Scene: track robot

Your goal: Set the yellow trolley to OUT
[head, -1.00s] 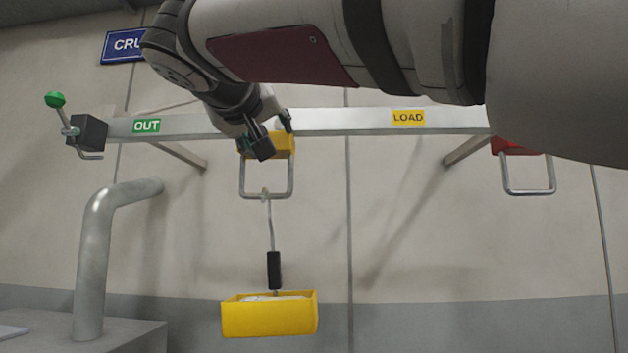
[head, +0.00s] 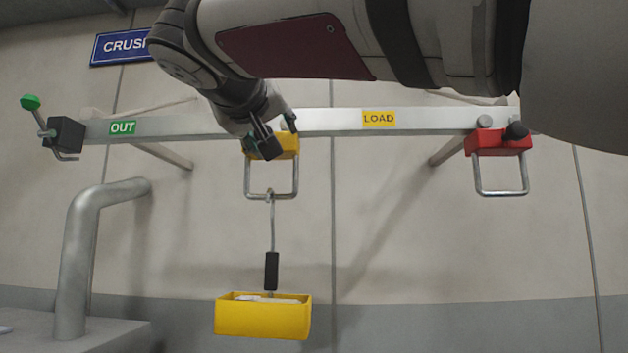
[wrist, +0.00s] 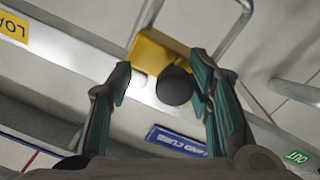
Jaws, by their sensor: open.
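The yellow trolley (head: 286,146) hangs on the rail between the green OUT label (head: 122,128) and the yellow LOAD label (head: 379,118), slightly nearer LOAD. Its loop carries a hooked rod with a black grip and a yellow bin (head: 263,318) of pale contents. My gripper (head: 275,146) is at the trolley and partly hides it in the head view. In the wrist view my gripper (wrist: 160,84) is open, with the trolley's black knob (wrist: 174,87) between its fingers, closer to the right one. The yellow body (wrist: 153,52) shows behind the knob. Contact is unclear.
A red trolley (head: 497,142) with a black knob sits on the rail (head: 215,127) right of LOAD. A dark block with a green-knobbed lever (head: 66,134) is at the left end. A grey pipe (head: 78,250) stands below left. The rail between trolley and OUT looks clear.

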